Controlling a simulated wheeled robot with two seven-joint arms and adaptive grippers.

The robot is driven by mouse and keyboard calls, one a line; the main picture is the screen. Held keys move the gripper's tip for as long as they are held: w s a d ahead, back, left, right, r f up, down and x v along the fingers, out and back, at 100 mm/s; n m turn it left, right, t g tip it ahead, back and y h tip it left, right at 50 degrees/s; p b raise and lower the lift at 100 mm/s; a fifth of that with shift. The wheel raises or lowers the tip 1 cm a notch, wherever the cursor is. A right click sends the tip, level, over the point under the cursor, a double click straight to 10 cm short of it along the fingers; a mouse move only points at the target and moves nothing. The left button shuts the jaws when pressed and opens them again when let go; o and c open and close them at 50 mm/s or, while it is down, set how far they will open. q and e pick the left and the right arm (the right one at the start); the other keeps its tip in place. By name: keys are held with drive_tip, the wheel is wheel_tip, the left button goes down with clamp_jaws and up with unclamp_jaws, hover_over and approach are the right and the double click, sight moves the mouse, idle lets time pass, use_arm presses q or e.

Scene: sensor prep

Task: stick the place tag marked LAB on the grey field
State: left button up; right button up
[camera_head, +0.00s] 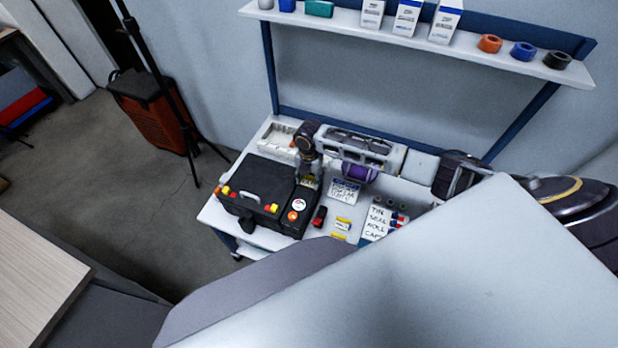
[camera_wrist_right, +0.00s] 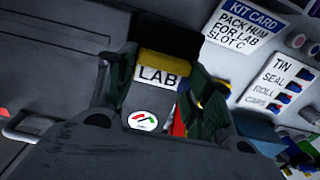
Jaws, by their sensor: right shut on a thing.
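In the right wrist view, my right gripper (camera_wrist_right: 160,85) is shut on the LAB tag (camera_wrist_right: 157,76), a white label with black letters and a yellow top edge. A round white dial (camera_wrist_right: 143,121) shows just below the tag; it also shows in the head view (camera_head: 298,204). Whether the tag touches the case cannot be told. My left gripper is not in view.
Yellow-and-white tags (camera_head: 343,224) lie on the bench beside a red-and-black item (camera_head: 319,216). A kit card (camera_wrist_right: 245,24) reads "pack hum for lab slot C". A list card (camera_head: 378,221) stands at the right. A shelf (camera_head: 420,37) with boxes and rolls hangs above.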

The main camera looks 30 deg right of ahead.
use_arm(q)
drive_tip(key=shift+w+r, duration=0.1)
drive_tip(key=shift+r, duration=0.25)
use_arm(e)
drive_tip(key=shift+f, duration=0.1)
idle(0.7)
use_arm(q)
drive_tip(key=shift+p, duration=0.3)
